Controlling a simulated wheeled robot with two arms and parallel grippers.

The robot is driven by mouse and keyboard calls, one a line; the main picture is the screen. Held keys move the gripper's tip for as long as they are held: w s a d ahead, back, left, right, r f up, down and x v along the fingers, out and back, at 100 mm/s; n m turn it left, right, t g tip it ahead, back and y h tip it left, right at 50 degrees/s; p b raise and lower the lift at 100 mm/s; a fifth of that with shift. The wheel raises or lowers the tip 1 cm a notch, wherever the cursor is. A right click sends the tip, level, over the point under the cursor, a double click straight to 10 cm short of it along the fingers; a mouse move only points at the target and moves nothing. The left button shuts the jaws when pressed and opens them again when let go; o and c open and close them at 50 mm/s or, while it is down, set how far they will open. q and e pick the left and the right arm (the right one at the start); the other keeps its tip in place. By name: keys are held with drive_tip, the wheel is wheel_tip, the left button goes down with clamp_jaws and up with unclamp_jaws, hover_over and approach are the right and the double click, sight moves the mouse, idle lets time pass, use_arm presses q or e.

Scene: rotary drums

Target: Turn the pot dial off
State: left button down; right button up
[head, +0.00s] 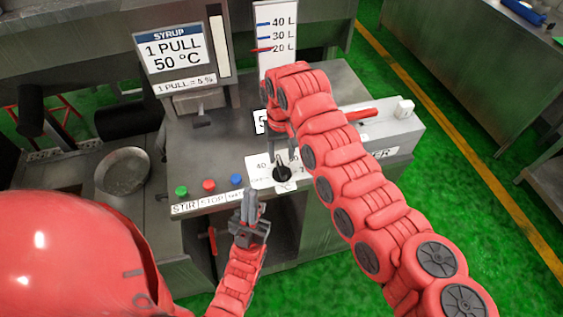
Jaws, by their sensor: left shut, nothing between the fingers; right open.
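The pot dial (283,173) is a black knob on a white plate with printed numbers, on the top of the grey metal console. My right gripper (282,157) reaches down from above, its fingers around or just behind the dial; I cannot tell whether they touch it. It is open, and my red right arm hides part of the plate and the console behind it. My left gripper (250,195) is shut and empty, pointing up in front of the console's front edge, below and left of the dial.
Green, red and blue buttons (209,185) line the front edge left of the dial. A syrup sign (175,50) and a litre scale (276,30) stand behind. A round metal bowl (124,172) is at left. A red lever (362,114) lies right of my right arm.

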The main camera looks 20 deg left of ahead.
sight(282, 167)
wheel_tip(282, 167, down, 6)
drive_tip(key=shift+f+p, duration=0.1)
drive_tip(key=shift+p, duration=0.6)
drive_tip(key=shift+w, duration=0.1)
clamp_jaws()
